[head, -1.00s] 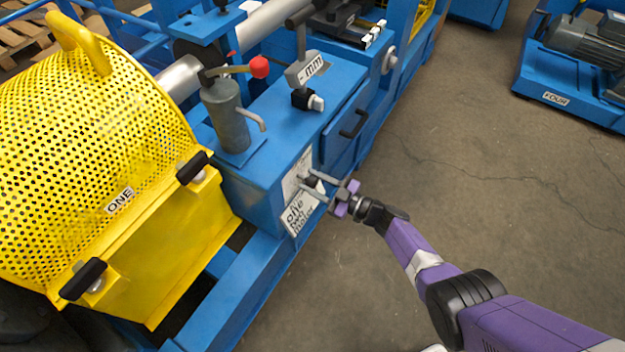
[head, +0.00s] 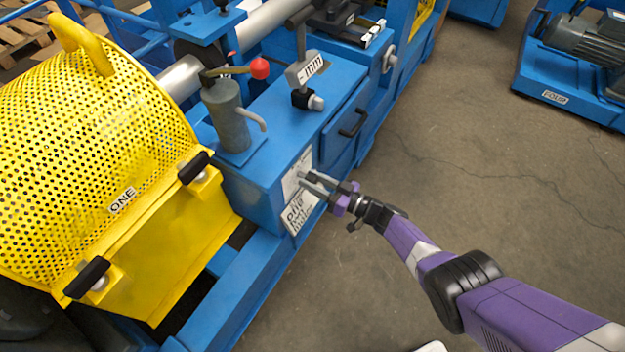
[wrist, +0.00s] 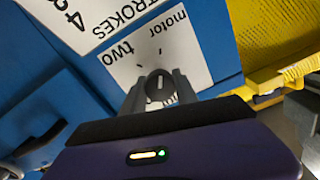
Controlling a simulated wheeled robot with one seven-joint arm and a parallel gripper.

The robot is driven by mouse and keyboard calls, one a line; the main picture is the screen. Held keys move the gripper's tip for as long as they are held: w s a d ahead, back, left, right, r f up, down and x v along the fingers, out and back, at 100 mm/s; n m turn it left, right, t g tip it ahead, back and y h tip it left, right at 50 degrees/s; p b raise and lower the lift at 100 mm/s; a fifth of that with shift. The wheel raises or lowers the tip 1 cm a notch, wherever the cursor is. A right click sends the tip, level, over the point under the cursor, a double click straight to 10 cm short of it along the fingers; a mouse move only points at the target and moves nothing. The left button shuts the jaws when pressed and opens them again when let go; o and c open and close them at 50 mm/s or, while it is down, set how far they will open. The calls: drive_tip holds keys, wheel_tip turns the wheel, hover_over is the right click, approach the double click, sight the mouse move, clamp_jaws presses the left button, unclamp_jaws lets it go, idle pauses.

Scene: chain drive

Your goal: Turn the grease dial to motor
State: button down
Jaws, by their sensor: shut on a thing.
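The grease dial (wrist: 158,86) is a small dark round knob with a pale pointer line, on a white plate (wrist: 192,55) lettered "two" and "motor". In the wrist view "two" is left of the knob and "motor" is above it. The pointer line runs roughly up and down there; I cannot tell surely which mark it meets. My gripper (wrist: 159,93) is shut on the dial, one finger on each side. In the head view my gripper (head: 305,183) reaches the plate (head: 296,212) on the blue box's front, and its fingers mostly hide the dial.
A yellow perforated guard (head: 90,150) labelled ONE stands left of the box. On the box (head: 265,165) are a grey pump (head: 228,115) with a red-knobbed lever (head: 259,68). A black drawer handle (head: 353,123) is right of the plate.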

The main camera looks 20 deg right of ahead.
drive_tip(key=shift+f, duration=0.15)
drive_tip(key=c, duration=0.9)
unclamp_jaws()
drive_tip(key=shift+c, duration=0.2)
drive_tip(key=shift+d, duration=0.1)
drive_tip(key=p+v, duration=0.2)
drive_tip(key=v, duration=0.5)
drive_tip(key=shift+s+p, duration=0.3)
drive_tip(key=shift+s, duration=0.05)
drive_tip(key=shift+d, duration=0.15)
